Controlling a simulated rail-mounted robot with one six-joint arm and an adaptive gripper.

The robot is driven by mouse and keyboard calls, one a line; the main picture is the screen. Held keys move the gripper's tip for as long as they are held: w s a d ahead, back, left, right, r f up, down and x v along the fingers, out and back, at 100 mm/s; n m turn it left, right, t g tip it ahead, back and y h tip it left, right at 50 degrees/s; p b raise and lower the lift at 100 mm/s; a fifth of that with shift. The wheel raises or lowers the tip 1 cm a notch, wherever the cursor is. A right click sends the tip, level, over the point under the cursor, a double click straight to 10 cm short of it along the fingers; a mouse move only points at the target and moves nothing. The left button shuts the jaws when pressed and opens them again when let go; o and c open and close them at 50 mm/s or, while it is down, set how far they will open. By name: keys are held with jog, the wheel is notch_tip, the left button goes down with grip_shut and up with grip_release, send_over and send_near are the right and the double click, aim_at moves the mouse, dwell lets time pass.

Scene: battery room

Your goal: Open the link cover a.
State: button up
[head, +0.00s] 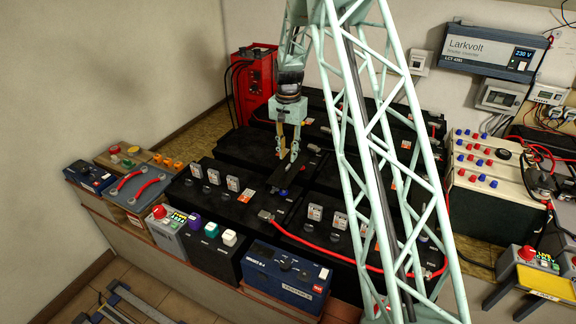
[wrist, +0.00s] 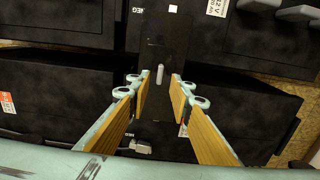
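A flat black cover (wrist: 165,38), which looks like link cover a, spans two black batteries in the wrist view. A small light-grey upright tab (wrist: 159,75) stands on it. In the head view the dark cover (head: 288,178) lies just below my gripper (head: 287,156). My gripper, also in the wrist view (wrist: 160,82), is open, with its two wood-coloured finger pads on either side of the tab. No contact shows, and the height of the fingers above the cover is hard to tell. The cover lies flat and looks shut. No label on it is readable.
Black batteries (head: 215,205) with several upright grey pieces stand around the cover. A red cable (head: 330,255) runs along the front batteries. A red box (head: 252,85) stands behind on the left. A blue battery unit (head: 285,278) stands at the front. My lattice column blocks part of the right side.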

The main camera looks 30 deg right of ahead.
aim_at(288, 166)
jog(key=shift+f+b, duration=0.45)
jog(key=shift+f, duration=2.05)
jog(key=shift+c, duration=0.5)
grip_shut()
